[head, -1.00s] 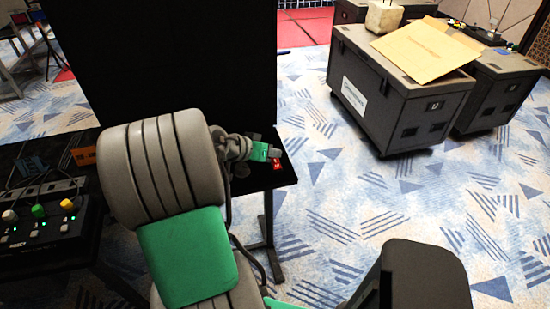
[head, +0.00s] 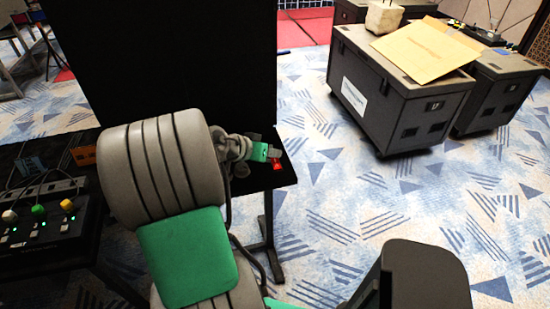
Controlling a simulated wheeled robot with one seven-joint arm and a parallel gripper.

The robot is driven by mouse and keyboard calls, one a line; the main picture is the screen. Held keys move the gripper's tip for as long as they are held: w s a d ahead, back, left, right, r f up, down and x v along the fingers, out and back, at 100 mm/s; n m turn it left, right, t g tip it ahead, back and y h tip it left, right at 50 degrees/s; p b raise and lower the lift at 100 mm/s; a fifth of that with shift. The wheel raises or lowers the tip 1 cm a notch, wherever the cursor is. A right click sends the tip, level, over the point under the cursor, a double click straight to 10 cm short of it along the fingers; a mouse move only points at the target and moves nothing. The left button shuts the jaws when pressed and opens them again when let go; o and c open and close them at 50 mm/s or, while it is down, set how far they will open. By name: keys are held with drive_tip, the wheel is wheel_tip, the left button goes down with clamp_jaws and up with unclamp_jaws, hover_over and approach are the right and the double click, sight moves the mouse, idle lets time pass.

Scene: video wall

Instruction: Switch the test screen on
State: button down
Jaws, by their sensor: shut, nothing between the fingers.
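The large black screen (head: 180,60) fills the upper left, its visible face dark and blank. My gripper (head: 275,152) is small in view, at the end of my arm near the screen's lower right corner. It is shut and holds nothing. A small glowing red part (head: 277,164) shows just below the fingertips, over the right end of the dark stand top (head: 284,178). It may be a switch, but it is too small to tell, and so is whether the fingers touch it. My arm hides the lower middle of the screen and much of the stand.
A control box (head: 45,232) with coloured knobs and small green lights sits on a dark table at the left. Wheeled grey cases (head: 400,95) stand at the upper right, one bearing a cardboard piece (head: 428,50). The patterned carpet (head: 400,195) between is clear.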

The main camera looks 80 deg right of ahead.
sight(274, 168)
drive_tip(key=shift+f, duration=0.1)
idle(0.3)
drive_tip(key=shift+d+f+b, duration=0.1)
drive_tip(key=shift+f+b, duration=0.2)
drive_tip(key=shift+b, duration=0.15)
drive_tip(key=shift+w+d+f+b, duration=0.1)
drive_tip(key=shift+f+b, duration=0.3)
idle(0.4)
drive_tip(key=shift+a+r+p, duration=0.2)
drive_tip(key=shift+r+p, duration=0.25)
drive_tip(key=shift+r, duration=0.4)
drive_tip(key=shift+s+a+r+p, duration=0.15)
drive_tip(key=shift+a+r+p, duration=0.1)
drive_tip(key=shift+r+p, duration=0.45)
drive_tip(key=shift+s+a+r+p, duration=0.2)
drive_tip(key=shift+r+p, duration=0.2)
drive_tip(key=shift+r, duration=0.55)
drive_tip(key=shift+s+a+r+p, duration=0.15)
drive_tip(key=shift+a+r+p, duration=0.1)
drive_tip(key=shift+r+p, duration=0.45)
